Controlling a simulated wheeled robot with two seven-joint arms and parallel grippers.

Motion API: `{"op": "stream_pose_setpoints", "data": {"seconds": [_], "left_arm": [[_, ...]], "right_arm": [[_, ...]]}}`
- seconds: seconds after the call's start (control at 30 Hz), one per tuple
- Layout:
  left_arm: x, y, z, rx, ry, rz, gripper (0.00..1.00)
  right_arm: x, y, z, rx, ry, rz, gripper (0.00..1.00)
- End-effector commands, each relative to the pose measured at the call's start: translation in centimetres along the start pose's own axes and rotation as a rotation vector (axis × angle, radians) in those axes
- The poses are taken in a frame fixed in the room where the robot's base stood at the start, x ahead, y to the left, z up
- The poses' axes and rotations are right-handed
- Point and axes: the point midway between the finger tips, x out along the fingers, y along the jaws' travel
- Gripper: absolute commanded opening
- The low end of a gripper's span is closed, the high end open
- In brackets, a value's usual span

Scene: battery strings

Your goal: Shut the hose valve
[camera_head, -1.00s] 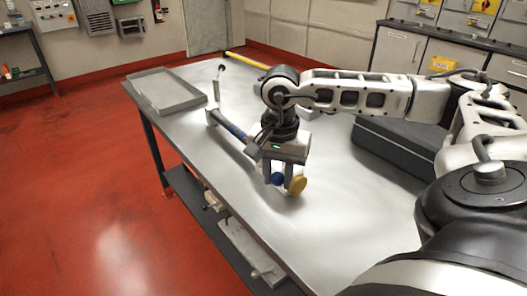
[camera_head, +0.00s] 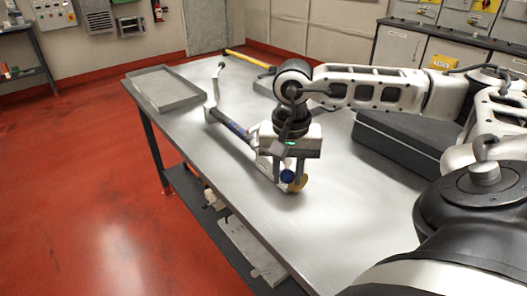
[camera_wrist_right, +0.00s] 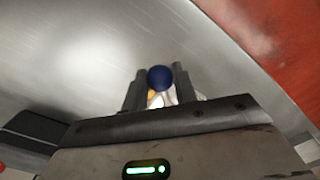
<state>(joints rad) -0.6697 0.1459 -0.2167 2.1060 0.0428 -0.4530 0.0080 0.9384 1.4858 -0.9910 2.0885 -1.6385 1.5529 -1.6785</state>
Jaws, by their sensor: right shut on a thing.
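The hose valve lies on the metal table (camera_head: 340,215) in the head view. Its dark pipe with a blue band (camera_head: 232,129) runs back-left to an upright bent end. At its near end show a white part (camera_head: 264,163), a blue ball knob (camera_head: 287,176) and a yellow disc (camera_head: 304,182) partly behind a finger. My right gripper (camera_head: 285,182) reaches down over this end, its fingers on either side of the knob. In the right wrist view the blue knob (camera_wrist_right: 160,78) sits between the two dark fingers. The fingers hide much of the valve body. My left gripper is out of view.
A grey tray (camera_head: 170,103) sits at the table's far left corner. A dark case (camera_head: 400,145) lies right of my gripper. A yellow bar (camera_head: 248,60) lies along the far edge. The front of the table is clear.

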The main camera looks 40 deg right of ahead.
Motion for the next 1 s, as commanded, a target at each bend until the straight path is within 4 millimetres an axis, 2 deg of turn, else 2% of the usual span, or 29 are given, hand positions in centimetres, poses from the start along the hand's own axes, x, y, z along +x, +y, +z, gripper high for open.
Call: {"op": "stream_pose_setpoints", "data": {"seconds": [0.2,0.47,0.6,0.97,1.0], "left_arm": [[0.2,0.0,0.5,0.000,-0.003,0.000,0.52],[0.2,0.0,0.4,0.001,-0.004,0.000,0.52],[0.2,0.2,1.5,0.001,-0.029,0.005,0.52],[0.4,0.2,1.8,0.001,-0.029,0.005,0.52],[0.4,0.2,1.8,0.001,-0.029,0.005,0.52]], "right_arm": [[0.1,0.6,0.1,-0.070,0.000,0.002,0.04],[0.0,0.6,0.1,-0.079,-0.001,0.001,0.04],[0.1,0.7,0.1,-0.085,-0.001,0.001,0.04],[0.0,1.4,-0.1,-0.167,0.000,0.000,0.04],[0.0,1.4,-0.1,-0.167,0.000,0.000,0.34]]}}
